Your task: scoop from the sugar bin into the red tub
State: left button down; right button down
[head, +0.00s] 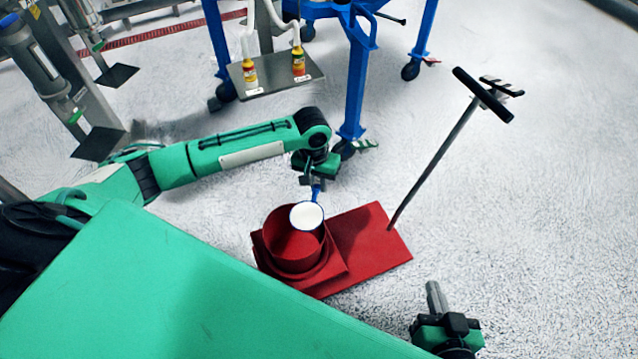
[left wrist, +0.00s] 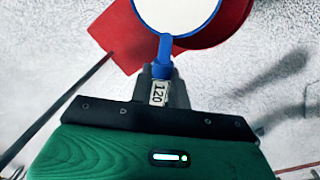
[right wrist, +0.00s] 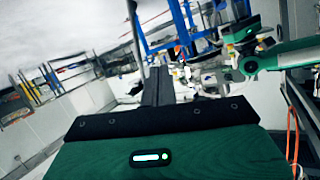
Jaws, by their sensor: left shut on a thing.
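The red tub (head: 291,251) stands on a red wheeled-looking base on the floor; its inside looks empty where I can see it. My left gripper (head: 316,184) is shut on the blue handle of a scoop (head: 307,215). The scoop is full of white powder and sits over the tub's upper right rim. In the left wrist view the scoop (left wrist: 176,14) is cut off at the top, and the jaws (left wrist: 161,85) hold its handle, marked 120. My right gripper (head: 436,298) is at the lower right, away from the tub; its fingers look closed together and empty. I cannot identify the sugar bin.
The red base (head: 370,238) carries a tall black T-handle (head: 447,152) on its right side. A blue-legged frame (head: 357,80) stands behind, with a small shelf (head: 275,83) holding two bottles. The floor at right is clear.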

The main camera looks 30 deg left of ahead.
pick_arm(q)
jog(key=shift+f, duration=0.3)
jog(key=b, duration=0.1)
jog(key=h+b, duration=0.1)
jog(key=shift+a+f+b, duration=0.15)
jog(key=shift+f+b, duration=0.1)
jog(key=shift+b, duration=0.05)
pick_arm(e)
jog(key=w+d+r+t+y, duration=0.1)
jog(key=w+r+t, duration=0.2)
jog(key=r+t, duration=0.4)
notch_tip(320, 180, up, 4)
jog(key=shift+w+d+m+t, duration=0.3)
jog(key=shift+w+d+t, duration=0.05)
jog(key=shift+d+t, duration=0.05)
jog(key=shift+f, duration=0.1)
